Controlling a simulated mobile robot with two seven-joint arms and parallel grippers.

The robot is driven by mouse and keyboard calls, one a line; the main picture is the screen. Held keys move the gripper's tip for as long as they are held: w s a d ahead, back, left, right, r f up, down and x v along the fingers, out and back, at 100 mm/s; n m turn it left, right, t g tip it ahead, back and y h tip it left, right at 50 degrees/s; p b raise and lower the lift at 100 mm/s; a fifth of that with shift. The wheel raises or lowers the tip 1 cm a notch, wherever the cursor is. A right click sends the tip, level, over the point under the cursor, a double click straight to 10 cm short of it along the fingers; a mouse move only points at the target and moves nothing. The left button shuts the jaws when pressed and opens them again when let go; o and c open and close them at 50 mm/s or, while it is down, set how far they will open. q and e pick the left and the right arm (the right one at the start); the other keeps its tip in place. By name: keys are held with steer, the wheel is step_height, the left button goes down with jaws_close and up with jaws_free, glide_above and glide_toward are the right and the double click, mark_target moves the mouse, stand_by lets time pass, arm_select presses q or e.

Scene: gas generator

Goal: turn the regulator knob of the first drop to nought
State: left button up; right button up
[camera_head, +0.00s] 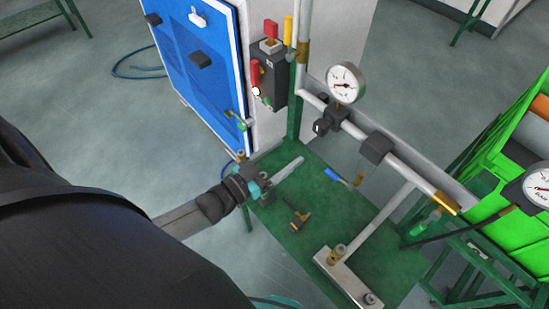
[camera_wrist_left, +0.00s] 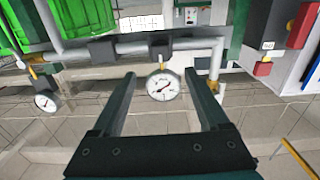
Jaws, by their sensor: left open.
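A round white gauge (camera_head: 343,82) stands on the grey pipe in the head view. It also shows in the left wrist view (camera_wrist_left: 163,85), framed between my fingers. Just below it on the pipe is a dark regulator body (camera_head: 335,113) with a small black knob (camera_head: 320,127) on its left side. My left gripper (camera_head: 285,176) is open and empty, below and left of the knob and apart from it. The open fingers also show in the left wrist view (camera_wrist_left: 160,74). I cannot tell the knob's setting. My right gripper is not seen.
A second gauge (camera_head: 537,187) is at the far right by a green crate (camera_head: 510,130). A dark block (camera_head: 376,148) sits along the pipe. Small tools, including a brown-handled one (camera_head: 298,217), lie on the green table (camera_head: 275,215). A dark box (camera_head: 268,75) with red handles is behind.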

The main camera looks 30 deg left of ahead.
arm_select(q)
steer(key=shift+v, duration=1.3)
steer(key=s+a+f+n+g+y+b, duration=0.1)
steer(key=s+f+g+y+b, duration=0.2)
steer(key=f, duration=0.9)
steer(key=s+a+f+g+y+b, duration=0.2)
steer(key=s+f+g, duration=0.3)
steer(key=f, duration=0.8)
steer(key=s+d+f+g+b, duration=0.2)
steer(key=s+f+g, duration=0.2)
steer(key=s+f, duration=0.5)
steer(key=s+d+f+g+y+b, duration=0.1)
steer(key=s+f+g, duration=0.3)
steer(key=s+f, duration=0.5)
steer(key=s+d, duration=0.1)
steer(key=s, duration=0.5)
steer(key=shift+s+b, duration=0.35)
steer(key=shift+b, duration=0.05)
